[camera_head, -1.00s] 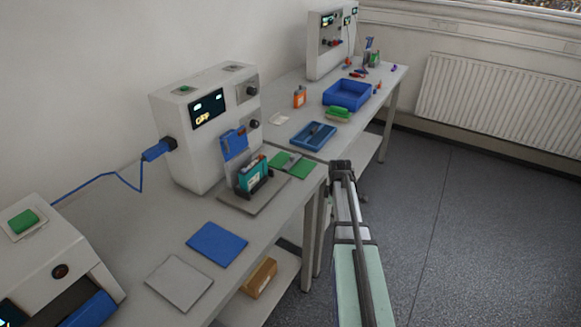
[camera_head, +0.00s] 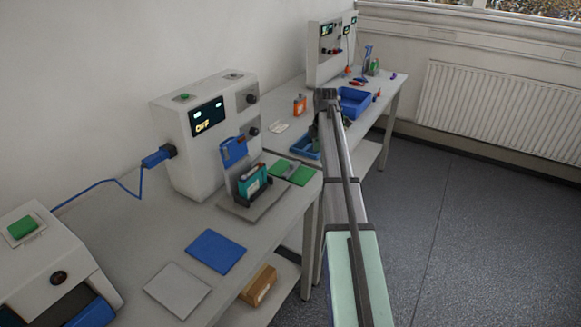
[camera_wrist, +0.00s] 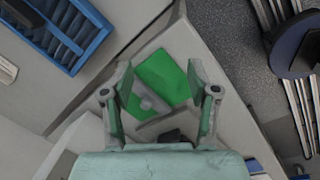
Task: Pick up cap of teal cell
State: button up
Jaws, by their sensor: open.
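The teal cell (camera_head: 252,181) stands upright in a dark holder on a grey plate in front of the cycler, in the head view. I cannot make out a separate cap on it. Just beyond is a green mat (camera_head: 299,176) with a grey piece lying across it. In the wrist view, the green mat (camera_wrist: 178,70) and the grey piece (camera_wrist: 150,103) show between the fingers of my gripper (camera_wrist: 160,85), which is open and empty. A dark part (camera_wrist: 172,136) shows near the palm; I cannot tell what it is. The teal cell is not recognisable in the wrist view.
The cycler (camera_head: 205,135) stands behind the cell. A blue tray with slots (camera_wrist: 62,30) lies beyond the mat, partly hidden by my arm in the head view. A blue mat (camera_head: 215,251) and a grey mat (camera_head: 178,291) lie nearer. Floor is open to the right.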

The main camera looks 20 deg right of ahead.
jog(key=w+a+r+n+g+p, duration=0.15)
jog(key=w+a+r+n, duration=0.35)
jog(key=a+r, duration=0.5)
jog(key=p, duration=0.3)
send_over(292, 164)
jog(key=shift+y, duration=0.3)
jog(key=f, duration=1)
jog(key=shift+w+f, duration=0.3)
jog(key=shift+s+f+p, duration=0.15)
jog(key=shift+f+p, duration=1.15)
jog(key=shift+f, duration=1.35)
jog(key=shift+c, duration=0.4)
jog(key=c, duration=1)
